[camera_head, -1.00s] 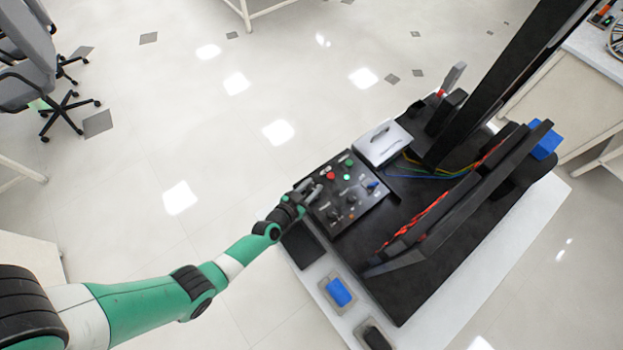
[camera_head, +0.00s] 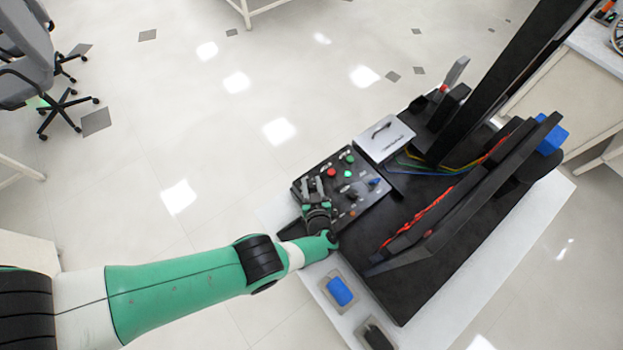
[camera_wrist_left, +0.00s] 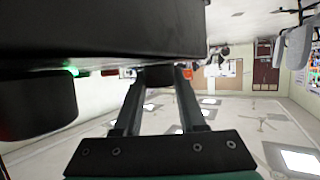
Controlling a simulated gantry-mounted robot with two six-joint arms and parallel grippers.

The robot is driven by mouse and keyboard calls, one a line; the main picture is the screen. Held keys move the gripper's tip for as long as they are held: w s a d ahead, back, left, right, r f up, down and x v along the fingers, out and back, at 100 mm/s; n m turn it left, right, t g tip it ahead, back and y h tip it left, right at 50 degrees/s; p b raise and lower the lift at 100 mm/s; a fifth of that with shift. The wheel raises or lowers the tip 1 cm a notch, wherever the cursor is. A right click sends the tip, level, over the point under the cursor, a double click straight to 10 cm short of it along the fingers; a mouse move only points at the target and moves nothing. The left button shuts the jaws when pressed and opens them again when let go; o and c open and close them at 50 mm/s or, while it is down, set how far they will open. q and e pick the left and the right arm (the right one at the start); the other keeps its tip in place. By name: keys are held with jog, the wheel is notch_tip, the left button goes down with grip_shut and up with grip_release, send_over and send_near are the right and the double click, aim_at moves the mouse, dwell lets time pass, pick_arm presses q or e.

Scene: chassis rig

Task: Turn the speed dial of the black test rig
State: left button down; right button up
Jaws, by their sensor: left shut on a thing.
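The black test rig's control panel (camera_head: 362,188) carries red and green buttons and several dark knobs; its labels are too small to read. My left gripper (camera_head: 312,187) is over the panel's left part, its fingers pointing to the far side. In the left wrist view, my left gripper (camera_wrist_left: 160,76) is shut on a dark knob (camera_wrist_left: 158,76) under the dark panel body (camera_wrist_left: 100,30). I take this knob to be the speed dial, but no label confirms it. In the head view the fingers hide the knob. My right gripper is not in view.
A silver box (camera_head: 384,138) sits beyond the panel. Blue, yellow and green wires (camera_head: 425,168) run beside it. A blue item (camera_head: 339,291) lies in a small tray near the white table's front edge. A dark upright beam (camera_head: 490,90) rises at the right. A large dark cylinder (camera_wrist_left: 38,104) is close on the left in the wrist view.

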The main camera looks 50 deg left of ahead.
pick_arm(q)
jog(key=shift+n+g+y+b, duration=0.3)
jog(key=shift+n+g, duration=0.1)
jog(key=shift+r, duration=0.1)
jog(key=c, duration=0.5)
grip_release()
jog(key=p+v, duration=0.5)
jog(key=v, duration=0.6)
jog(key=shift+s+d, duration=0.15)
jog(key=shift+d, duration=0.1)
jog(key=shift+r, duration=0.1)
